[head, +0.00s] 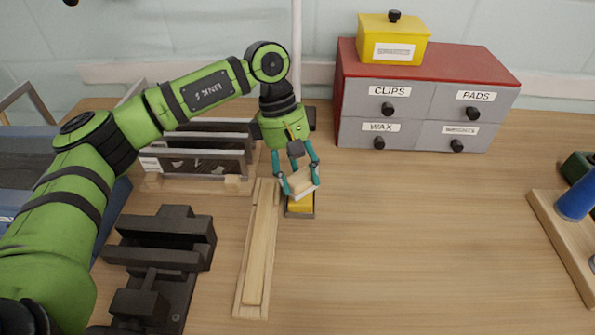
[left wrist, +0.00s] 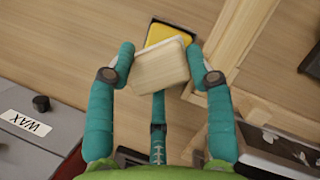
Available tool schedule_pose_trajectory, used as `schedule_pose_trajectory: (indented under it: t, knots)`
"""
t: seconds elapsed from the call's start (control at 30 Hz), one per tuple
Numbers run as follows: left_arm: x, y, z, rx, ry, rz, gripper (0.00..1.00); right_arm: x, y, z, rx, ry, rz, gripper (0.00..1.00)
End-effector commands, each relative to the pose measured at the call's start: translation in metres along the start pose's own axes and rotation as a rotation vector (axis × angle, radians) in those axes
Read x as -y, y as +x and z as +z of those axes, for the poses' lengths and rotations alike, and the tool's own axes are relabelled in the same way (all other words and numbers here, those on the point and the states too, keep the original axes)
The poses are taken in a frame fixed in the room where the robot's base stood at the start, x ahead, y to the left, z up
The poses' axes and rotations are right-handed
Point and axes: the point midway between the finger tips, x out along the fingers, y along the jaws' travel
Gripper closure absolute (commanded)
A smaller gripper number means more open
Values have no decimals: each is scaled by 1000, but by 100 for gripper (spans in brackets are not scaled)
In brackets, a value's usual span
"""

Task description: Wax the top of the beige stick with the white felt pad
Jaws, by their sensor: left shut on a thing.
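My left gripper (head: 299,186) is shut on the felt pad (head: 304,183), a block with a pale wooden back and a whitish lower edge. The wax (left wrist: 160,33) is partly covered by the pad in the wrist view. The beige stick (head: 261,250) lies lengthwise on a pale wooden holder, left of the wax. My right gripper is out of view.
A grey drawer cabinet (head: 411,122) with a red top carries a yellow box (head: 394,40) at the back. A rack of dark panels (head: 200,150) stands behind the stick; a black fixture (head: 160,250) is left of it. The table's centre right is clear.

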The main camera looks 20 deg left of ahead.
Motion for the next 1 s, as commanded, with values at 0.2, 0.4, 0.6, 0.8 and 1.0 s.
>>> schedule_pose_trajectory:
  t: [0.2, 0.4, 0.6, 0.8, 1.0]
  knots:
    - [0, 3, -1, 0, 0, 0, 73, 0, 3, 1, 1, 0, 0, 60]
    - [0, 5, -2, 0, 0, 0, 73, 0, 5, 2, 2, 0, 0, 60]
    - [0, 8, -3, 0, 1, 0, 73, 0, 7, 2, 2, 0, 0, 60]
    - [0, 8, -3, 0, 1, 0, 73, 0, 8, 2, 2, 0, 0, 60]
    - [0, 8, -3, 0, 0, 0, 73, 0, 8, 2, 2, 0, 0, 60]
